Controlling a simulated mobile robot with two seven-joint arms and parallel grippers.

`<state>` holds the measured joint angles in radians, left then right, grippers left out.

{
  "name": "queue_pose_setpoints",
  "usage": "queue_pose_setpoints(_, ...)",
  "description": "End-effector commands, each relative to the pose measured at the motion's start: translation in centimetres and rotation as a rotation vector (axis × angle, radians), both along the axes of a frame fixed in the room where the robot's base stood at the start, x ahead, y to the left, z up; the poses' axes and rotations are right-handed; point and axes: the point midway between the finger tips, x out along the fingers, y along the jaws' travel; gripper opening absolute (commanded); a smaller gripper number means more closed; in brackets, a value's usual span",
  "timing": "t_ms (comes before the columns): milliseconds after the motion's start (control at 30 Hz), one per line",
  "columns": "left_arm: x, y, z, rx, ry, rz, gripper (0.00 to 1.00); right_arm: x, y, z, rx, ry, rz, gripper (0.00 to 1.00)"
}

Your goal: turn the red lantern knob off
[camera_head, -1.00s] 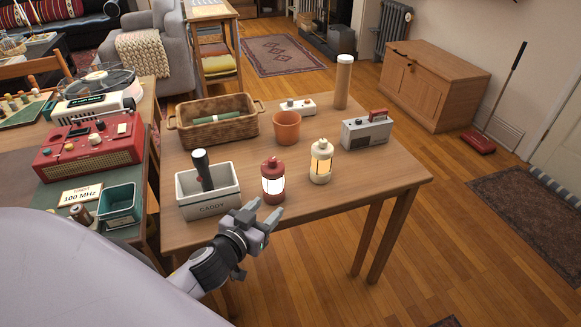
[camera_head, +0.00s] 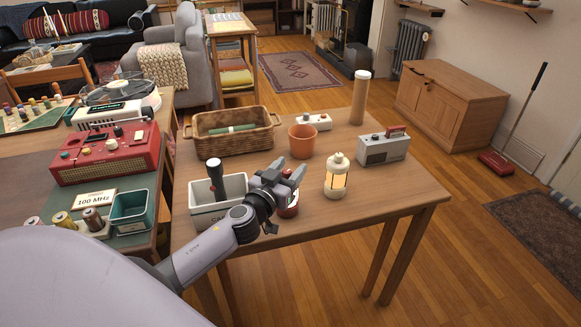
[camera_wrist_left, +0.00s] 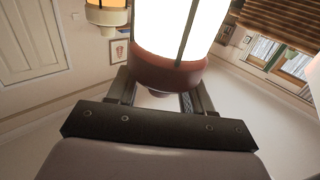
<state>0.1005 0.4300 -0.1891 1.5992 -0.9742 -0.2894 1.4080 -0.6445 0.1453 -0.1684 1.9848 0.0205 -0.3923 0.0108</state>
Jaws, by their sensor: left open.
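The red lantern (camera_head: 290,210) stands on the wooden table, mostly hidden behind my left gripper (camera_head: 288,172) in the head view. In the left wrist view its lit white panel and red rim (camera_wrist_left: 168,76) fill the upper middle. My left gripper is open and right at the lantern, its two dark fingers either side of the rim's lower edge in the wrist view. A small reddish part shows between the fingers, but I cannot tell whether it is the knob. I cannot tell if the fingers touch anything. My right gripper is out of view.
A lit cream lantern (camera_head: 336,177) stands just right of the gripper, and the white caddy (camera_head: 207,216) just left. Behind are an orange pot (camera_head: 302,141), a wicker basket (camera_head: 262,138) and a grey radio (camera_head: 384,148). The table's front right is clear.

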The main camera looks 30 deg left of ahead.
Motion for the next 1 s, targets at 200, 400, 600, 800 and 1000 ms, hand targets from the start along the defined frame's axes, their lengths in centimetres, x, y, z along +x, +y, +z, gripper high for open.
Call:
queue_pose_setpoints(200, 0.91, 0.07, 0.04, -0.001, 0.000, -0.001, 0.51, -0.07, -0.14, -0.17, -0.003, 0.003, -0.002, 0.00)
queue_pose_setpoints(400, 0.93, 0.07, 0.02, 0.000, 0.000, -0.001, 0.51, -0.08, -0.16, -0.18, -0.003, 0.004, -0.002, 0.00)
queue_pose_setpoints(600, 0.91, 0.08, 0.01, 0.000, 0.000, -0.001, 0.00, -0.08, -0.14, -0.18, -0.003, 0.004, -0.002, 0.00)
queue_pose_setpoints(800, 0.90, 0.06, -0.03, -0.001, 0.000, 0.004, 0.00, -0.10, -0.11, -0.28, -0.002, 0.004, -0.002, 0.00)
queue_pose_setpoints(1000, 0.89, 0.11, -0.21, -0.005, -0.002, 0.053, 0.00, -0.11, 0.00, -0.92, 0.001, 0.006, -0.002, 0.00)
